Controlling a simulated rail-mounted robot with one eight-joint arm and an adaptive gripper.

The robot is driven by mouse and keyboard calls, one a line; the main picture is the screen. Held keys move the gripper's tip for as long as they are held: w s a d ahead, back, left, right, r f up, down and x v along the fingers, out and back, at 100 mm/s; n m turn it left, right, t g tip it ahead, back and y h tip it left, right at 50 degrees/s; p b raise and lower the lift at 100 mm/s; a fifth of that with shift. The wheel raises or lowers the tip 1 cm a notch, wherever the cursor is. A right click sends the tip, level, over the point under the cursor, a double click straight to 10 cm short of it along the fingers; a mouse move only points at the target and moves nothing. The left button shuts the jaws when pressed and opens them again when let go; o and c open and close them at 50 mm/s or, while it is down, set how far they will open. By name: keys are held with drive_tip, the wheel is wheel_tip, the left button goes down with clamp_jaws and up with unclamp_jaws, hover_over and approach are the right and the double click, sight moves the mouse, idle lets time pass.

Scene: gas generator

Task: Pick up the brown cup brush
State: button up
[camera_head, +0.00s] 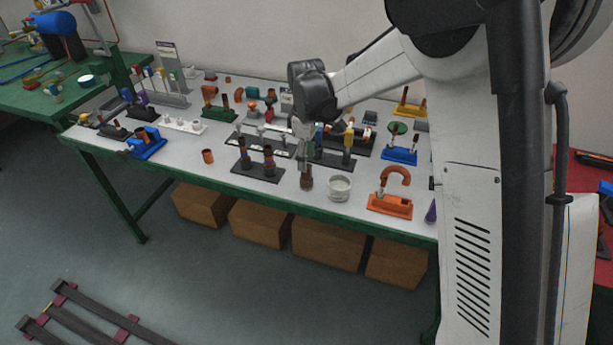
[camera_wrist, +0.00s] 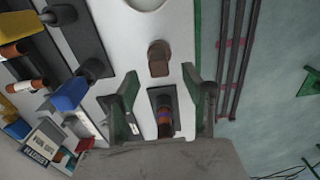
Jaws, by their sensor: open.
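The brown cup brush (camera_head: 306,178) stands upright near the front edge of the table, just left of a white round container (camera_head: 339,188). My gripper (camera_head: 305,160) is above it, pointing down. In the wrist view the brush (camera_wrist: 159,58) shows as a brown block just beyond the gap between the two green fingertips of my gripper (camera_wrist: 160,75). The fingers are spread apart and nothing is held. I cannot tell the exact height gap between the fingertips and the brush.
A dark stand with two upright brown pieces (camera_head: 257,170) is close on the left. An orange stand with a curved pipe (camera_head: 390,203) is on the right. Several other stands fill the table behind. The green front edge (camera_head: 250,190) is near; a small orange-brown cup (camera_head: 208,156) stands farther left.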

sight(306, 176)
drive_tip(key=shift+f, duration=2.6)
drive_tip(key=c, duration=1)
